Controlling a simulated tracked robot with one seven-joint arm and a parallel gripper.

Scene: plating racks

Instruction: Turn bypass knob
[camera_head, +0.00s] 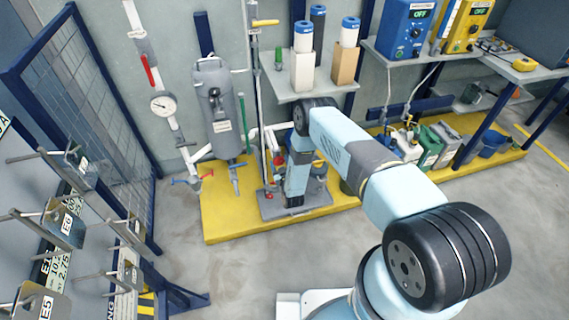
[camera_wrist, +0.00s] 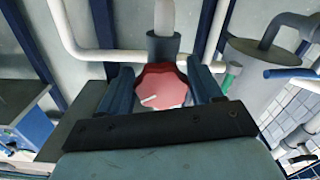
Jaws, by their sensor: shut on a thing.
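The red bypass knob (camera_wrist: 161,88) has a scalloped rim and a short white pointer mark toward its lower left. It sits at the lower end of a dark grey fitting (camera_wrist: 163,47) on a pale pipe. My gripper (camera_wrist: 161,74) has one blue finger on each side of the knob and is shut on it. The palm's dark bar lies just below the knob in the wrist view. In the head view my arm reaches down to the pump area above the yellow platform (camera_head: 227,222), and the arm hides the knob and fingertips.
A grey tank (camera_head: 217,105) stands to the left with a gauge (camera_head: 163,104) beside it. A white pipe (camera_wrist: 75,45) bends past the fitting. A shelf (camera_head: 290,86) with filter cartridges is above. Several jugs (camera_head: 430,148) stand on the right. The floor in front is clear.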

